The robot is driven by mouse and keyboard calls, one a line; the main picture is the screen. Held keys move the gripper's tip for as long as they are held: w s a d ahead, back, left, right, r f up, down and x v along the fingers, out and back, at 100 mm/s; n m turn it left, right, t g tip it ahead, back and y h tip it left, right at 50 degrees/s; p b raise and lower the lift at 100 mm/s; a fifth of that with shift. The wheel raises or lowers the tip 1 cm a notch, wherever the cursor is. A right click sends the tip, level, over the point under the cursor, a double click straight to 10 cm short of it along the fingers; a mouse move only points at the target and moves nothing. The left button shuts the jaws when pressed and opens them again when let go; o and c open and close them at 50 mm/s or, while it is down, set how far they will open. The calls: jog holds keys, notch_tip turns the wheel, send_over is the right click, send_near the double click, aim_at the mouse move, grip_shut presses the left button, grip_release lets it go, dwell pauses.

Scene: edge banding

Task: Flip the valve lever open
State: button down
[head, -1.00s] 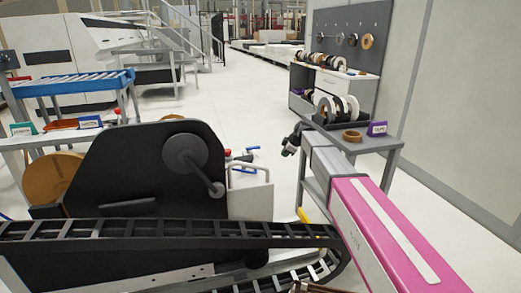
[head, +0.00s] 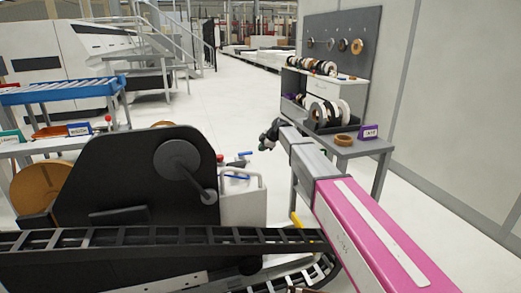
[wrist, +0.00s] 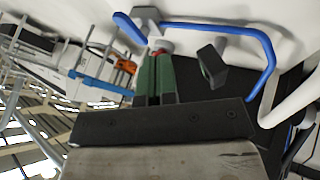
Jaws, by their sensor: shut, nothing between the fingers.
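A blue flat lever (wrist: 130,28) shows at the top of the wrist view, beside a grey block; I take it for the valve lever. In the head view a small blue lever (head: 243,154) sits above a pale tank (head: 243,205) beside the black machine. My gripper (wrist: 155,82) has green-faced fingers that are shut and empty. Their tips lie below and slightly right of the blue lever in the wrist picture, near a red part (wrist: 162,47); contact cannot be told. In the head view my gripper (head: 270,136) is right of and above the lever.
A bent blue tube (wrist: 265,50) loops right of the fingers, with a dark block (wrist: 212,65) inside the loop. The black machine (head: 130,185) stands left of the tank. A grey table (head: 350,148) with edging rolls stands behind my arm. Open floor lies beyond.

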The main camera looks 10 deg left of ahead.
jog(key=x, duration=0.9)
jog(key=shift+w, duration=0.15)
jog(key=shift+w+a+r, duration=0.1)
jog(key=shift+w+a, duration=0.2)
jog(key=shift+w, duration=0.3)
jog(key=shift+w+a+r, duration=0.1)
jog(key=shift+w+a, duration=0.25)
jog(key=shift+w, duration=0.3)
jog(key=shift+w+a, duration=0.2)
jog(key=shift+w, duration=0.15)
